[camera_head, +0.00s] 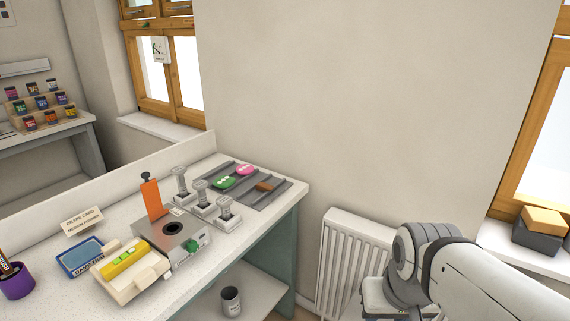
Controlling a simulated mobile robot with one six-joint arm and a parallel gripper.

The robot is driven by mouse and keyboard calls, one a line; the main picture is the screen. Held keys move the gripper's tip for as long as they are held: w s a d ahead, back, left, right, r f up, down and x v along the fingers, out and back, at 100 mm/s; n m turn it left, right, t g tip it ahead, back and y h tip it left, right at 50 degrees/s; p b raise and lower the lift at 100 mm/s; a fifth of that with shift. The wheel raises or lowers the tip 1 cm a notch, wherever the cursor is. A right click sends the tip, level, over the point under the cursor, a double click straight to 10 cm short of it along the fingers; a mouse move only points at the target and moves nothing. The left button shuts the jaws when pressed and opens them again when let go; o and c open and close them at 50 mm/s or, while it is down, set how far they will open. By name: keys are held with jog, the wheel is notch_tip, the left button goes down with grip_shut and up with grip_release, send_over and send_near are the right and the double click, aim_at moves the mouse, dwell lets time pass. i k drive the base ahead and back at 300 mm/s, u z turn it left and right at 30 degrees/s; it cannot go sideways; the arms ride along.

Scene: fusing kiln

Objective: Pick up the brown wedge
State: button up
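The brown wedge (265,187) is a small brown piece on the right side of a grey tray (267,202) at the far right end of the worktop. A pink piece (244,170) and a green piece (224,183), each with pale dots, are on the tray to its left. My arm is at the lower right, over the floor side, well away from the tray. My gripper is not in view.
Grey stamp-like tools (201,192), a metal device (172,232) with an upright orange plate (152,198), and a cream block with a yellow top (125,259) stand left of the tray. A white radiator (345,248) stands right of the bench (230,262). The wall above the tray is clear.

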aim_at(261, 186)
jog(key=u, duration=0.15)
jog(key=i, duration=1.3)
jog(key=u, duration=0.5)
jog(key=k, duration=0.9)
jog(key=u, duration=0.2)
jog(key=i, duration=0.9)
jog(key=z, duration=0.05)
